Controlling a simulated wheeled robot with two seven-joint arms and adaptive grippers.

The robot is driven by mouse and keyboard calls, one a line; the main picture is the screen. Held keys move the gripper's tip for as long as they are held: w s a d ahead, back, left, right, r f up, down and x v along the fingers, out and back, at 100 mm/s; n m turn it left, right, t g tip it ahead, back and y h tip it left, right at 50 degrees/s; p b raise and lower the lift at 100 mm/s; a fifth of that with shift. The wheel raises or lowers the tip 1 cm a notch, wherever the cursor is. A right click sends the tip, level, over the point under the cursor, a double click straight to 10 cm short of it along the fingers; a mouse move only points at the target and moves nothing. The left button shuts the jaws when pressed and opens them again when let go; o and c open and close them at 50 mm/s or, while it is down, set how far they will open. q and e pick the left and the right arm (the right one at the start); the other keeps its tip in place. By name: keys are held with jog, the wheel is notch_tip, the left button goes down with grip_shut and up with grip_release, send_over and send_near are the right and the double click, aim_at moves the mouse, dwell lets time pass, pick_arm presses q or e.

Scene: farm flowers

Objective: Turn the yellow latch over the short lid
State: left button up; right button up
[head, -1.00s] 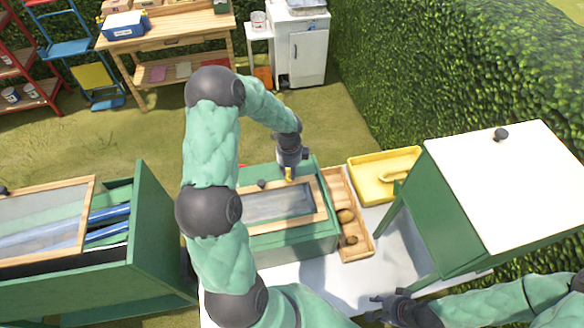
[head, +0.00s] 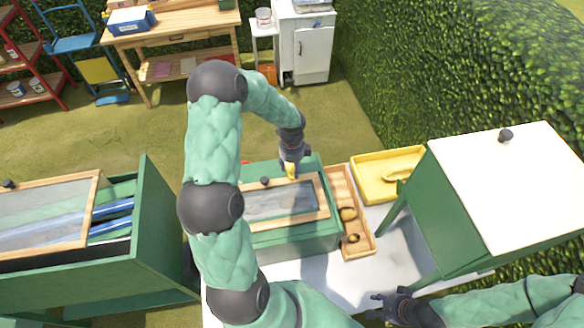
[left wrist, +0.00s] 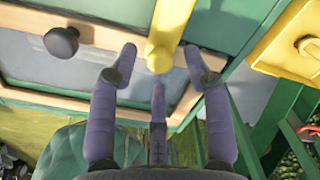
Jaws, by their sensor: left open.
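The yellow latch (head: 291,170) is at the far edge of the short lid (head: 279,200), a wood-framed pane with a dark knob on a green box. In the left wrist view the latch (left wrist: 170,35) is a yellow bar crossing the lid's wooden frame. My left gripper (left wrist: 165,65) is open, with the latch's end between its spread fingers; I cannot tell whether they touch it. The head view shows this gripper (head: 291,158) over the latch, partly hiding it. My right gripper (head: 372,306) is low at the right of the box, its fingers apart and empty.
A wooden tray (head: 362,228) with brown objects stands against the box's right side. A yellow tray (head: 366,181) lies beyond it. A green stand with a white top (head: 505,185) is at the right. Another green box (head: 160,225) with a framed lid is at the left.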

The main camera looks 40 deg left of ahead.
aim_at(292, 171)
pick_arm(q)
notch_tip(292, 171, up, 11)
dwell(0.4)
dwell(0.5)
